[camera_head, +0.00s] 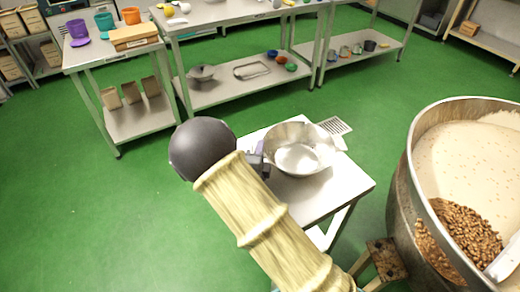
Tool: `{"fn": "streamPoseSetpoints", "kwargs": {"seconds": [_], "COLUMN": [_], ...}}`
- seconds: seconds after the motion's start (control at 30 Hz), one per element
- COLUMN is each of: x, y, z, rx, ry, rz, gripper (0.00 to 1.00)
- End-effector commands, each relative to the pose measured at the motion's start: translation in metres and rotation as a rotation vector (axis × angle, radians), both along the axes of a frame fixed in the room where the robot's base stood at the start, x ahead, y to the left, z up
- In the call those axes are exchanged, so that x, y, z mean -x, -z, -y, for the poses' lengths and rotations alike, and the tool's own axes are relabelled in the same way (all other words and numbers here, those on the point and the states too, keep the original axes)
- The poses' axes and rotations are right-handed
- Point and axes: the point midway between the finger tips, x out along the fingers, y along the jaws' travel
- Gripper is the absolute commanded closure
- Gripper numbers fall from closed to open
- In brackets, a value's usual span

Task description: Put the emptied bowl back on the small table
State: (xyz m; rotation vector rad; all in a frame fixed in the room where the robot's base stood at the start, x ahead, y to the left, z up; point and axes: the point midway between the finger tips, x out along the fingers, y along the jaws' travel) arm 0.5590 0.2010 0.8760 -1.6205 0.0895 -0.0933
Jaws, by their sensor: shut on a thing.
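The bowl (299,150) is a shiny metal one and looks empty inside. It is over the small table (342,187), a square steel-topped table in the middle of the view. I cannot tell whether its base touches the tabletop. My gripper (264,160) is at the bowl's left side and is shut on its rim. My arm, in a pale yellow sleeve with a dark round joint, hides the fingertips in part and the table's left side.
A large metal kettle (398,190) with pale nougat and a heap of nuts stands at the right. A slotted utensil (334,126) lies behind the bowl. A wooden stool (386,258) is between table and kettle. Steel shelving tables (230,92) line the back. Green floor (90,220) is clear at left.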

Motion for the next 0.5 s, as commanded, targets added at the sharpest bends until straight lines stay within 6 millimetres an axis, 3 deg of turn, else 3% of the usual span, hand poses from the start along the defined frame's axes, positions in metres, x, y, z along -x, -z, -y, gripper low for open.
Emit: {"fn": "streamPoseSetpoints", "kwargs": {"seconds": [0.07, 0.1, 0.2, 0.5], "x": [-0.0002, 0.0000, 0.0000, 0.0000], "y": [0.0022, 0.0018, 0.0015, 0.0007], "z": [0.0002, 0.0001, 0.0001, 0.0000], "rx": [0.001, 0.000, 0.000, 0.000], "ry": [0.001, 0.000, 0.000, 0.000], "rz": [0.002, 0.000, 0.000, 0.000], "gripper": [1.00, 0.86, 0.70, 0.70]}}
